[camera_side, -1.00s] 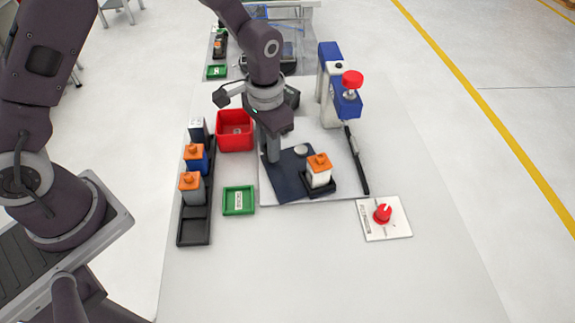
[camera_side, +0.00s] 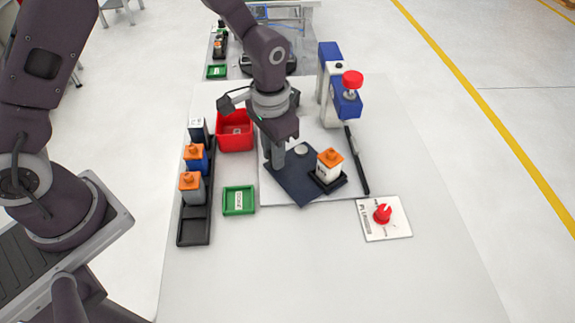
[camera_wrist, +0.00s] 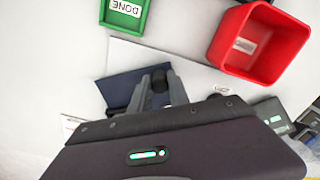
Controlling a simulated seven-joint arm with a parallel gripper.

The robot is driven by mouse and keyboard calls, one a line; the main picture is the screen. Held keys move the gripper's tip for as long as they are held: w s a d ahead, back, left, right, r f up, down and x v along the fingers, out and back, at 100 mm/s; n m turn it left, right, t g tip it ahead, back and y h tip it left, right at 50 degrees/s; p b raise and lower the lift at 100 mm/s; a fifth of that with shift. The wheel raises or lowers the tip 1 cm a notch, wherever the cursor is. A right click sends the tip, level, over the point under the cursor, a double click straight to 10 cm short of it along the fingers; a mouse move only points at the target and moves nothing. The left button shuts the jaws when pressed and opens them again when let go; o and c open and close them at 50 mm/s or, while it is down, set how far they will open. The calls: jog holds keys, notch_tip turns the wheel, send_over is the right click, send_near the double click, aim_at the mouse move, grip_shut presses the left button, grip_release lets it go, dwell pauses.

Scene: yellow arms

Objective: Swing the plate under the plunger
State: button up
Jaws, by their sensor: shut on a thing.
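The dark navy plate (camera_side: 290,188) lies turned at an angle on a pale board. It carries a black holder (camera_side: 340,184) with a white block (camera_side: 328,170) topped by an orange cap, near its right end. A light round disc (camera_side: 301,150) sits by its far edge. The plunger is on a blue and white press (camera_side: 331,90) with a red knob (camera_side: 352,79), behind and right of the block; the block is not under it. My gripper (camera_side: 275,163) is down at the plate's left part, shut on a dark post (camera_wrist: 160,80), seen between my fingers in the wrist view.
A red bin (camera_side: 236,143) stands close behind left of my gripper. A green tray (camera_side: 239,212) and a black rack (camera_side: 194,225) with capped blocks are left. A black bar (camera_side: 357,165) lies right of the plate. A red dial panel (camera_side: 384,218) sits front right.

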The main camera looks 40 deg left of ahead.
aim_at(296, 178)
jog(key=shift+s+d, duration=0.15)
jog(key=shift+d, duration=1.75)
jog(key=shift+w+d, duration=0.15)
jog(key=shift+w, duration=0.05)
jog(key=shift+w+d, duration=0.3)
jog(key=shift+d, duration=0.45)
